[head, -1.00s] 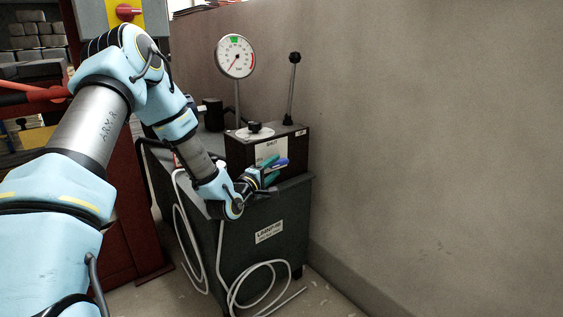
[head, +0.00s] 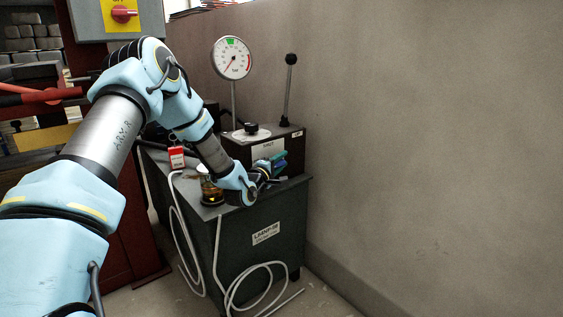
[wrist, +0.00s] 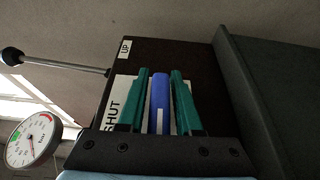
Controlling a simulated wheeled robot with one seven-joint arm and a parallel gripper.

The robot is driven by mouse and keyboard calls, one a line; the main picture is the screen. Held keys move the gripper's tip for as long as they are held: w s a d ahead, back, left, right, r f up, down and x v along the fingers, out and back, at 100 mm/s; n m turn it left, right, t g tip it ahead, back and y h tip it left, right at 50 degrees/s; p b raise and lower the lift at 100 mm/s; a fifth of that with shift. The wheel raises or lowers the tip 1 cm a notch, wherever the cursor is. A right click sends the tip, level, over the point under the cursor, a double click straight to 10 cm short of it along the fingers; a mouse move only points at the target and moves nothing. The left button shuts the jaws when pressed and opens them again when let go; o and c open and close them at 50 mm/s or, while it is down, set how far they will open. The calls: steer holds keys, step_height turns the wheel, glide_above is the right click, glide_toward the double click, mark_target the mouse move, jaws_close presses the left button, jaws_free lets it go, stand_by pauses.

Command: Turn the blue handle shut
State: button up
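The blue handle (wrist: 160,100) is on the front of a dark box (head: 262,154) that stands on a grey-green cabinet. A white plate lettered SHUT (wrist: 121,103) is behind it. In the wrist view the handle lies lengthwise between the two teal fingers of my gripper (wrist: 160,84). The fingers are apart, with narrow gaps beside the handle near their tips; I see no clear grip on it. In the head view my gripper (head: 277,163) is at the box front, and its fingers and wrist hide most of the handle.
A dial gauge (head: 232,58) and a black-knobbed lever (head: 289,88) rise above the box. An amber glass cup (head: 211,188) and a red tag (head: 177,157) are beside my forearm. White hose (head: 245,285) hangs down the cabinet (head: 290,225). A wall is close on the right.

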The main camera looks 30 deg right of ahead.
jaws_close()
